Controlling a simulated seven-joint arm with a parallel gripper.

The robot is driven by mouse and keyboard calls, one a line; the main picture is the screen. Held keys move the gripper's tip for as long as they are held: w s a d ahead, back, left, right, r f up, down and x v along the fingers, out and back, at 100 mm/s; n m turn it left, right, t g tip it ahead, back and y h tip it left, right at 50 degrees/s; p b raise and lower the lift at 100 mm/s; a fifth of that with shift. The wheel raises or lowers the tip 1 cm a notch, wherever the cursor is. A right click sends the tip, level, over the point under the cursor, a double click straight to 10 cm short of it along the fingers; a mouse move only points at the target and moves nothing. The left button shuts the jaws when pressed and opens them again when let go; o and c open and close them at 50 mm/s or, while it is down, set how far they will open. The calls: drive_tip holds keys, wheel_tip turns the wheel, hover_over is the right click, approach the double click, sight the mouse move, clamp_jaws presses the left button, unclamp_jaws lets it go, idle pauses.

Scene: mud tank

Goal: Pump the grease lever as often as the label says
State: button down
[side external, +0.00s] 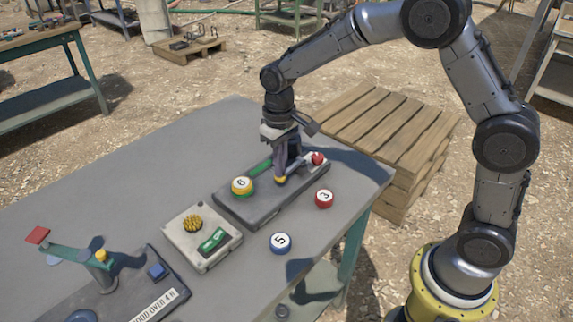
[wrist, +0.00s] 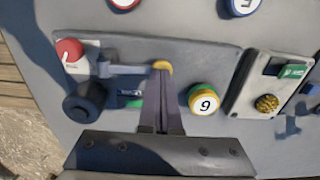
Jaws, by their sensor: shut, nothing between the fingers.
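My gripper (side external: 281,174) is shut and empty, pointing down over a dark base plate (side external: 238,213) on the grey table. In the wrist view its fingertips (wrist: 161,74) are right at a yellow round end (wrist: 162,66); I cannot tell whether they touch it. A grey bar (wrist: 125,69) runs left from there, near a dark round knob (wrist: 84,101). I cannot tell for certain which part is the grease lever. A red knob (side external: 317,159) is at the plate's right end.
A pale box (side external: 190,246) with a yellow knob stands left of the plate. Loose discs marked 5 (side external: 281,242) and 3 (side external: 324,198) lie in front. Far left is a device with a green arm (side external: 75,254) and a partly cut-off label (side external: 157,304). The table's back left is clear.

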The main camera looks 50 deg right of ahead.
drive_tip(key=shift+f, duration=0.35)
drive_tip(key=shift+r, duration=1.7)
drive_tip(key=shift+f, duration=0.15)
drive_tip(key=shift+f, duration=1.55)
drive_tip(key=shift+r, duration=3.75)
